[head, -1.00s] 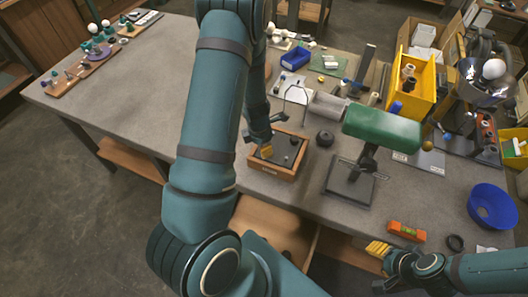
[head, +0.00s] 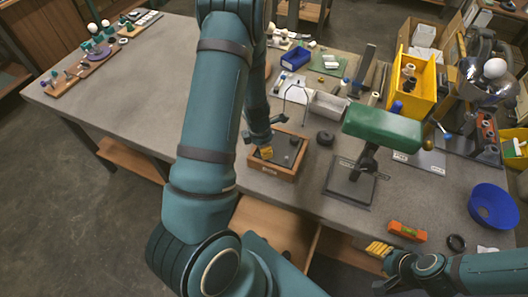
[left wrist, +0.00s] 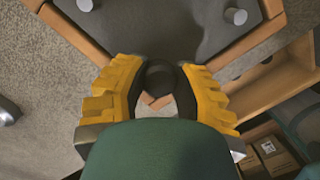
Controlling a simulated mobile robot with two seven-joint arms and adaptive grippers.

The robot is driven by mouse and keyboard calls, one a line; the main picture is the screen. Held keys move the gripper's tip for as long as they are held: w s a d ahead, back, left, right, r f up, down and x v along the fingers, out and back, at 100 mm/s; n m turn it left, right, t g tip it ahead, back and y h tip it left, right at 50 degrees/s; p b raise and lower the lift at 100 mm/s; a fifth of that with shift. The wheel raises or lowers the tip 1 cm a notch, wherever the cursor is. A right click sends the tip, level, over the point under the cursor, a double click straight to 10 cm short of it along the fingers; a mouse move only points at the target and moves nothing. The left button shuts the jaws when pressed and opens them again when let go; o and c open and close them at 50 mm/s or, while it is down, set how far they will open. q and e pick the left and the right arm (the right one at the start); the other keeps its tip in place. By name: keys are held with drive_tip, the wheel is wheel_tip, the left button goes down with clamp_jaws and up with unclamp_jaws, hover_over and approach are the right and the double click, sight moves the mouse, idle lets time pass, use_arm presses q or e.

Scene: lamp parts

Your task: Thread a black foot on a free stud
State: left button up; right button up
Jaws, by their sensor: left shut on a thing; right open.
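A dark plate in a wooden frame (head: 284,174) lies on the table in the head view. In the left wrist view, pale metal studs (left wrist: 235,16) stand up from the dark plate (left wrist: 160,30), another at the top left. My left gripper (head: 265,153) is at the plate's near left part. Its yellow fingers are shut on a small dark round piece, apparently a black foot (left wrist: 160,74). Whether it touches a stud beneath is hidden. My right gripper (head: 379,249) is open and empty near the front edge, at the lower right.
A black round piece (head: 325,138) lies right of the frame. A green-shaded lamp (head: 382,127) stands further right. An orange level (head: 407,231), a black ring (head: 456,242) and a blue bowl (head: 492,205) are at the right. The table's left middle is clear.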

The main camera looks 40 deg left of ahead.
use_arm(q)
drive_tip(key=shift+o, duration=1.3)
clamp_jaws()
drive_tip(key=shift+s+f, duration=0.1)
drive_tip(key=shift+f, duration=0.05)
drive_tip(key=m, duration=0.6)
drive_tip(key=shift+m+g, duration=0.4)
drive_tip(key=shift+f, duration=0.1)
